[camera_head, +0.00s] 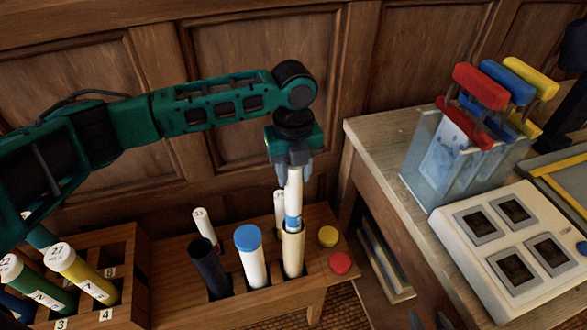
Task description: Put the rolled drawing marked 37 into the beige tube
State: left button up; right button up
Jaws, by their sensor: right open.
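My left gripper (292,158) is shut on a white rolled drawing (294,185) with a blue band near its lower part. The roll hangs upright, its lower end at the mouth of the beige tube (293,255); whether it is inside the rim I cannot tell. No number is readable on it. The beige tube stands in a wooden rack, right of a blue-capped white tube (251,258). My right gripper (429,321) shows only as dark fingertips at the bottom edge, apart and empty.
An open black tube (209,268) and two other rolls, one marked 21 (201,222), stand in the rack. Yellow (328,236) and red (340,263) caps lie at its right. Numbered tubes (85,274) fill a left rack. A side table (388,158) holds hanging clips and a white panel (480,225).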

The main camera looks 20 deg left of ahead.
pick_arm(q)
jog(key=o, duration=0.5)
jog(key=shift+r, duration=0.15)
notch_tip(320, 180, up, 13)
jog(key=shift+f+p, duration=0.15)
jog(key=shift+p, duration=0.35)
dwell(0.5)
